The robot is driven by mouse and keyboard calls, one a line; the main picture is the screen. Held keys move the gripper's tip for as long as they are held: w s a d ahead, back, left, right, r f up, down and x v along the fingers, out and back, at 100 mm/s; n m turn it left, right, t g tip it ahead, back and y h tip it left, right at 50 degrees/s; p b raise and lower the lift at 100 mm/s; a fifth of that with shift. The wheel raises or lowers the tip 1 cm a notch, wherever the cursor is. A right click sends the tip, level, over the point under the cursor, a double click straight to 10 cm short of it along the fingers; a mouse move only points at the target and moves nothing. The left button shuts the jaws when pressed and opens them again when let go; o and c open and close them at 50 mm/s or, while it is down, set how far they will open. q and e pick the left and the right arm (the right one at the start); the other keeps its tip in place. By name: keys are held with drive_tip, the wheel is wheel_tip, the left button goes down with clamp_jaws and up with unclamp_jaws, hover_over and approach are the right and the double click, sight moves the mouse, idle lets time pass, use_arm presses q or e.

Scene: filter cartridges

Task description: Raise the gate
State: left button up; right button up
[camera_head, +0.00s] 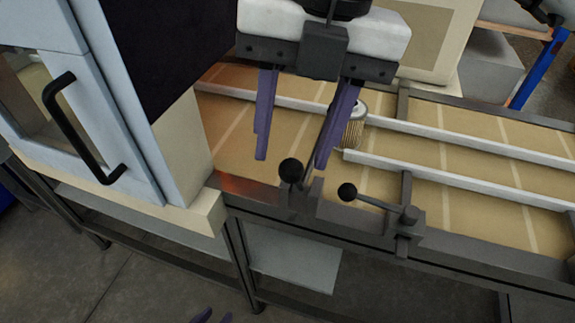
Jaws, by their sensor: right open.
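My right gripper (291,160) reaches down from the top centre with its two purple fingers spread wide. In the picture, a black ball knob (291,170) lies between and just below its fingertips, with no visible grip on it. The knob is on a lever at the conveyor's front rail. A second black knob (347,191) is on a rod running to a bracket (409,216) farther right. I cannot tell which part is the gate. The purple tips of my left gripper (213,316) just show at the bottom edge; most of it is hidden.
A pleated filter cartridge (354,128) stands on the conveyor (460,130) behind the right finger. White guide rails (465,180) run along the belt. A cabinet with a black handle (82,128) stands at left. Open floor (150,280) lies in front.

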drive_tip(key=shift+w+d, duration=0.25)
drive_tip(key=shift+w, duration=0.1)
drive_tip(key=f, duration=0.3)
drive_tip(key=a+f, duration=0.1)
drive_tip(key=f, duration=0.6)
drive_tip(key=shift+a+p, duration=0.2)
drive_tip(key=shift+p, duration=0.2)
clamp_jaws()
